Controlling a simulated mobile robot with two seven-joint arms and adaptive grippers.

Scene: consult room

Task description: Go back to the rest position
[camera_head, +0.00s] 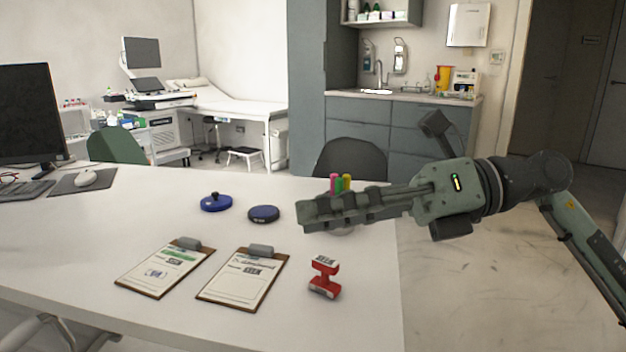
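My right gripper (318,214) reaches in from the right over the right part of the white desk (60,240). It points left, above the desk top and in front of a group of coloured markers. Its fingers show side-on, so I cannot tell whether they are open or shut, and no held object shows. My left gripper is not in view. A red stamp (324,277) stands on the desk below and in front of the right gripper, apart from it.
Two clipboards (167,267) (243,277) lie at the front. A blue round pad with a knob (216,203) and a dark blue disc (263,213) lie behind them. Markers (341,183) are partly hidden by my gripper. A monitor (28,115) and mouse (86,179) are left.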

